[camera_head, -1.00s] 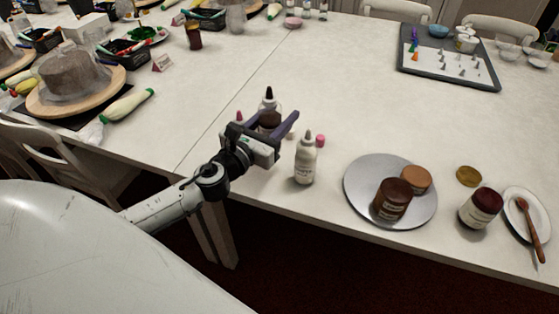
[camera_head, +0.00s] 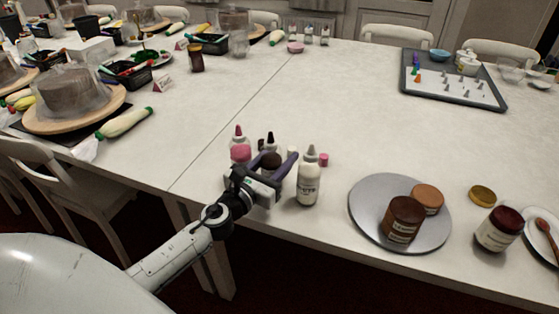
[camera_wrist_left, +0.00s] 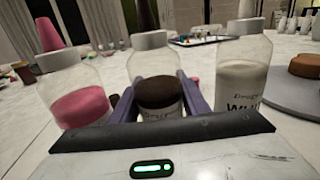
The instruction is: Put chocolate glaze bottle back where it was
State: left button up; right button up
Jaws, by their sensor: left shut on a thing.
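The chocolate glaze bottle (camera_head: 271,143), clear with dark brown glaze and a dark tip, stands upright in my left gripper (camera_head: 273,163). The gripper is shut on it; its purple fingers lie on either side of the bottle (camera_wrist_left: 157,66) in the left wrist view. The bottle is between a pink glaze bottle (camera_head: 240,152) on the left and a white glaze bottle (camera_head: 309,180) on the right. The fingers and wrist hide its base, so I cannot tell whether it touches the table. My right gripper is not in view.
A small pink piece (camera_head: 323,160) lies behind the white bottle. The table's middle is clear.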

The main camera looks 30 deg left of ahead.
pick_arm(q)
jog(key=shift+r, duration=0.1)
jog(key=o, duration=0.4)
